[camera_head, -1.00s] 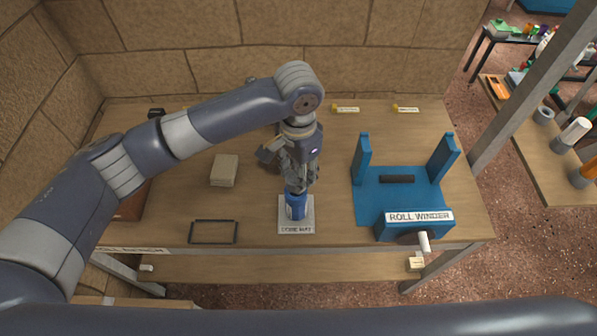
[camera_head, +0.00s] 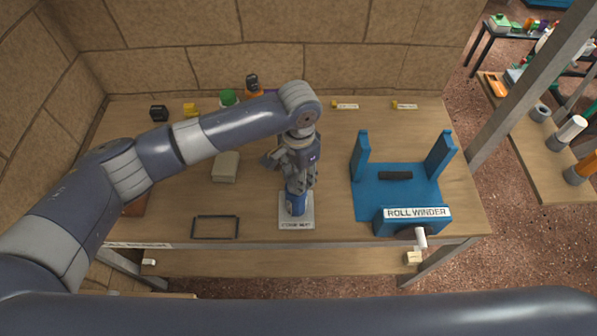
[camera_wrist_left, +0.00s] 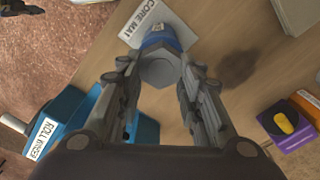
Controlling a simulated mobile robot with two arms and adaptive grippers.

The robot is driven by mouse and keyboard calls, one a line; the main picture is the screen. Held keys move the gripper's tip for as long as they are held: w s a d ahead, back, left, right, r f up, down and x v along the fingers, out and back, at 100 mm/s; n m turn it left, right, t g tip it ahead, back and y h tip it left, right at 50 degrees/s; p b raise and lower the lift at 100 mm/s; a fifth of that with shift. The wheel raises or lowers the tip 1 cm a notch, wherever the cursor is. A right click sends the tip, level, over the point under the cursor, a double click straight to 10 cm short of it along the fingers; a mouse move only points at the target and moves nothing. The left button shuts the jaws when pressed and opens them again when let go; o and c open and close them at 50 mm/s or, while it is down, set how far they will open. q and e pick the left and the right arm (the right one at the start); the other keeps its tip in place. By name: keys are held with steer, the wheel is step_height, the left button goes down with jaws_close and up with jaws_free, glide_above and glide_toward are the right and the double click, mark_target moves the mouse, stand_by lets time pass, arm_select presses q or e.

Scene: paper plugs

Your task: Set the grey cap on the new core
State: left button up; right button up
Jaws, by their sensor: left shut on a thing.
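A blue core (camera_head: 296,204) stands upright on the light grey core mat (camera_head: 297,224) at the front middle of the table. My left gripper (camera_head: 298,180) points down right above the core. In the left wrist view its fingers (camera_wrist_left: 160,88) are shut on the grey cap (camera_wrist_left: 158,69), which has a faceted edge. The cap lines up over the blue core (camera_wrist_left: 161,40) and hides most of its top. I cannot tell whether cap and core touch. My right gripper is not in view.
A blue roll winder (camera_head: 395,190) with two uprights and a crank stands to the right. A beige block (camera_head: 226,167) and a dark empty frame (camera_head: 215,227) lie to the left. A green-lidded jar (camera_head: 229,98) stands at the back.

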arm_select(q)
steer(key=o, duration=0.7)
steer(key=shift+o, duration=0.2)
step_height(320, 180, up, 13)
steer(key=b, duration=0.3)
steer(key=shift+f, duration=0.2)
